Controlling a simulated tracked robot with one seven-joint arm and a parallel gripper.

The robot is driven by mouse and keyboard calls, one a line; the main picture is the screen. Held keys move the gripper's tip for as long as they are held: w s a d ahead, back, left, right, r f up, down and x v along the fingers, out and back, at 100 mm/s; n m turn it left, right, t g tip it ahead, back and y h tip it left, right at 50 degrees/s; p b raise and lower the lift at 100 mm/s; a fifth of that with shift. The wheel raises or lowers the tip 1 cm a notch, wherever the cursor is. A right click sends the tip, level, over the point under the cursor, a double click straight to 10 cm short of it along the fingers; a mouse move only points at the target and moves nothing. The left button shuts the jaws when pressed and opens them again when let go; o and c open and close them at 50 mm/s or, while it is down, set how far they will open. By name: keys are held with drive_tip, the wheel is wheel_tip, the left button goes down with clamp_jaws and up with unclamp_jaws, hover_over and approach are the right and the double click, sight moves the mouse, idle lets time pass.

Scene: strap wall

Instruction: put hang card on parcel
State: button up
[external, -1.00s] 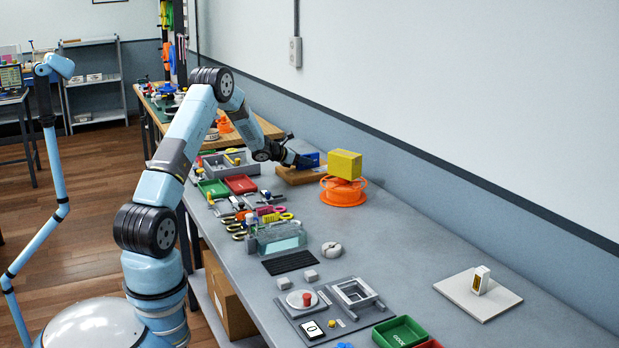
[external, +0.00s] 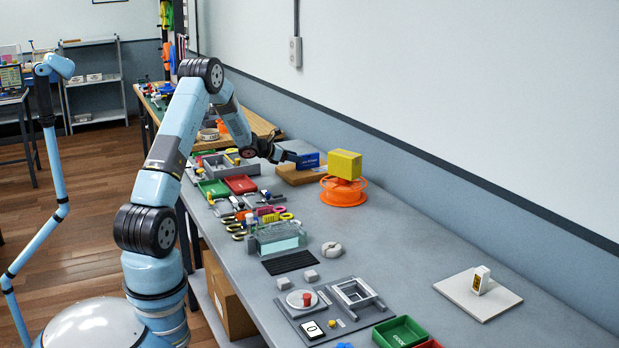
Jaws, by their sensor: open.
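The parcel appears to be the flat brown cardboard box (external: 298,176) at the back of the bench, by the wall. A blue piece (external: 309,160), which looks like the hang card, sits on top of it. My gripper (external: 295,156) is open, close to the left side of the blue piece. At this size I cannot tell whether the fingers touch it. The gripper's dark body hides part of the area behind it.
A yellow block (external: 345,164) on an orange spool (external: 343,191) stands right beside the parcel. A grey tray (external: 222,168), green and red bins (external: 240,184) and several hand tools lie to the left and front. The right bench is mostly clear around a white plate (external: 478,293).

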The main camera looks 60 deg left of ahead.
drive_tip(key=v, duration=0.6)
drive_tip(key=shift+s, duration=0.15)
drive_tip(key=shift+d+r, duration=0.1)
drive_tip(key=shift+r, duration=0.05)
drive_tip(key=s+d+r+m+g+h, duration=0.2)
drive_tip(key=d+r+m, duration=0.4)
drive_tip(key=d, duration=0.6)
drive_tip(key=s+d+r+m+g+h, duration=0.2)
drive_tip(key=d+r+m, duration=0.35)
drive_tip(key=d, duration=0.55)
drive_tip(key=s+d+r+m+g+h, duration=0.15)
drive_tip(key=d+r+m, duration=0.45)
drive_tip(key=d, duration=0.6)
drive_tip(key=s+d+r+m+g+y, duration=0.2)
drive_tip(key=s+d+r+m+g, duration=0.15)
drive_tip(key=s+d+m, duration=1)
drive_tip(key=s+m+t+y, duration=0.1)
drive_tip(key=s+m+y, duration=0.2)
drive_tip(key=s, duration=1.4)
drive_tip(key=shift+s+m, duration=0.3)
drive_tip(key=shift+m, duration=0.6)
